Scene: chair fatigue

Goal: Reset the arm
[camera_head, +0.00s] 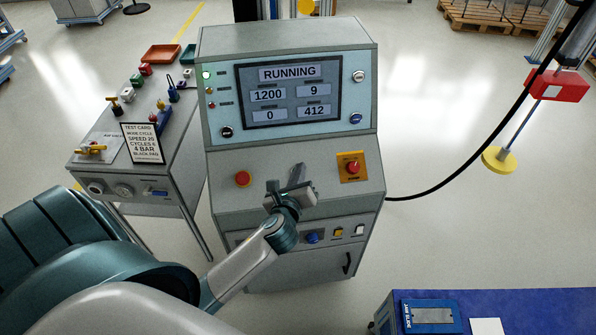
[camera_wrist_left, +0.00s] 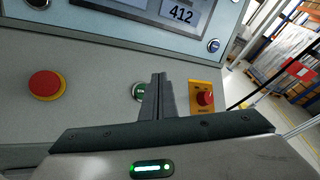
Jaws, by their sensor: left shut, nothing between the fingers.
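The control console (camera_head: 289,130) stands in the middle of the head view, its screen (camera_head: 290,90) reading RUNNING, 1200, 9, 0 and 412. My left gripper (camera_head: 285,186) is over the sloping panel, shut and empty. In the left wrist view its closed fingers (camera_wrist_left: 158,95) partly cover a green button (camera_wrist_left: 138,91); I cannot tell whether they touch it. A red mushroom button (camera_head: 243,179) sits left of the gripper and also shows in the left wrist view (camera_wrist_left: 46,85). A red knob on a yellow plate (camera_head: 352,167) sits to the right. My right gripper is not in view.
A side table (camera_head: 91,160) with a test card (camera_head: 142,143), valves and small parts stands left of the console. A black cable (camera_head: 470,160) hangs at the right. A blue-topped bench (camera_head: 540,308) is at the lower right. Open floor lies between.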

